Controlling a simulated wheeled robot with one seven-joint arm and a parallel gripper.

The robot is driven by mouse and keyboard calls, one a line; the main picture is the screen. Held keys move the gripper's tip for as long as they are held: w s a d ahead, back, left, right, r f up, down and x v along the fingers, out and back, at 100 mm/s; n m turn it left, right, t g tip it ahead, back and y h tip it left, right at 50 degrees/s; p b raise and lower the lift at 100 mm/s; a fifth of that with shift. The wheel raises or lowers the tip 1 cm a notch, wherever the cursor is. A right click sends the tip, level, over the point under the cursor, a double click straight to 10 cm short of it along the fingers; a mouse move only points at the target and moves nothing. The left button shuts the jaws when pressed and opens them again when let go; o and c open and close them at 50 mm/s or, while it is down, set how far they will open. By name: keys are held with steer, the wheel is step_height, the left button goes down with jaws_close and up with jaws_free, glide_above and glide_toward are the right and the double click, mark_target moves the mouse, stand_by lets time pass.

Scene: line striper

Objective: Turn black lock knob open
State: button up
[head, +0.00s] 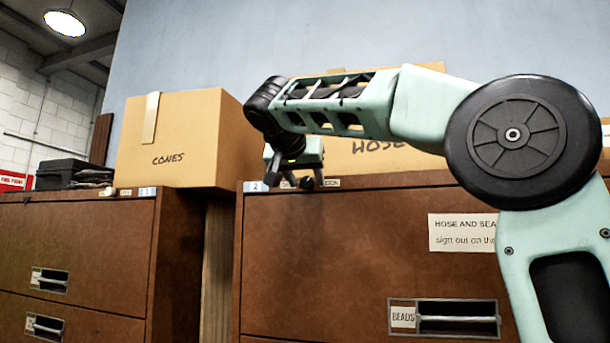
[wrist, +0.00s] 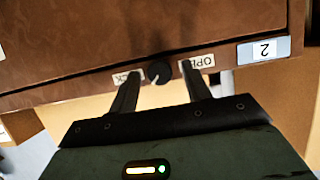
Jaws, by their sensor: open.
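The black lock knob (wrist: 158,72) sits on the top front edge of the brown cabinet (wrist: 90,40), in the wrist view between my two fingers. A pale line on it points down and slightly left in that view. A label reading OPEN (wrist: 198,63) is on its right there, and a partly covered label ending in CK (wrist: 121,79) is on its left. My gripper (wrist: 161,71) is open, one fingertip on each side of the knob, with gaps showing; I cannot tell whether either touches it. In the head view, my gripper (head: 304,183) is at the cabinet's top edge.
A HOSE box (head: 385,155) stands on the cabinet behind my arm. A CONES box (head: 180,140) stands on the left cabinet (head: 75,240), beside a dark case (head: 75,172). A number 2 label (wrist: 264,50) is near the corner. A BEADS drawer handle (head: 455,318) is below.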

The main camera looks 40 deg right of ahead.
steer(key=shift+w+d, duration=0.1)
steer(key=c, duration=1)
